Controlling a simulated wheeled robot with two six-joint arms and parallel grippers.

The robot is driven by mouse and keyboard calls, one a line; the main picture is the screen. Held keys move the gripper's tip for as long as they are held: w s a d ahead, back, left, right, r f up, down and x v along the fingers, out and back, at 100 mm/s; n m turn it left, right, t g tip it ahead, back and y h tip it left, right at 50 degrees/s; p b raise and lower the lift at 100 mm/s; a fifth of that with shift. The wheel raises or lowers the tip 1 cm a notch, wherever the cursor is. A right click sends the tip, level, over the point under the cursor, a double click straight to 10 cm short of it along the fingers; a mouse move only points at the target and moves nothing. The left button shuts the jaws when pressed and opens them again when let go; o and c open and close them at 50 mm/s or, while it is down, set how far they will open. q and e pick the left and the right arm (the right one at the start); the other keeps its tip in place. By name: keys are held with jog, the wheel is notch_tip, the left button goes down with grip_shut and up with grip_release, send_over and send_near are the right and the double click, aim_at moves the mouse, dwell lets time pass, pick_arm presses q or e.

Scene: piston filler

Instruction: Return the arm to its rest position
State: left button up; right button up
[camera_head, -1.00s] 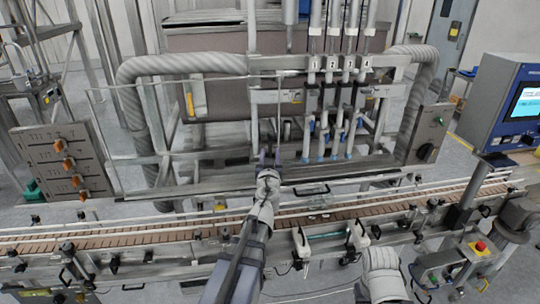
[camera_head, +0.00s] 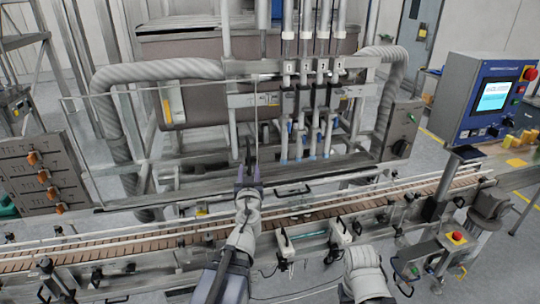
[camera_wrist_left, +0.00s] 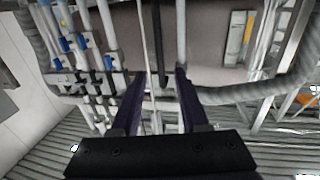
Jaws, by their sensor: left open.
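My left gripper (camera_head: 247,165) reaches forward over the conveyor, in front of the filler frame. It points away from the camera, left of the row of filling nozzles (camera_head: 312,145). In the left wrist view its two dark purple fingers (camera_wrist_left: 158,85) stand apart. A thin rod and a dark tube show between the fingers in that view, but I cannot tell how far beyond them they are. No held object shows. My right arm (camera_head: 364,275) shows at the bottom right of centre; its gripper is not visible.
The brown conveyor belt (camera_head: 100,252) with metal rails runs across below the nozzles. A blue control panel (camera_head: 490,97) stands at the right. A post with a yellow and red stop button (camera_head: 456,238) is nearer. A panel with orange knobs (camera_head: 40,175) is at the left.

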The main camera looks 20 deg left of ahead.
pick_arm(q)
jog(key=shift+s, duration=0.1)
jog(key=s+d+f+g+b, duration=0.4)
jog(key=f, duration=0.6)
jog(key=s+d+f+g+b, duration=0.3)
jog(key=d+f+g, duration=0.2)
jog(key=f, duration=0.6)
jog(key=s+d+f+m+g+h+b, duration=0.2)
jog(key=s+d+f+m+g+h, duration=0.1)
jog(key=s+d+f, duration=0.3)
jog(key=s+d+f+m+g+h+b, duration=0.2)
jog(key=s+d+f+m+g, duration=0.2)
jog(key=s+d, duration=0.5)
notch_tip(320, 180, down, 2)
jog(key=shift+s+d+m+g+h, duration=0.4)
jog(key=shift+d+m, duration=0.3)
jog(key=shift+d, duration=0.2)
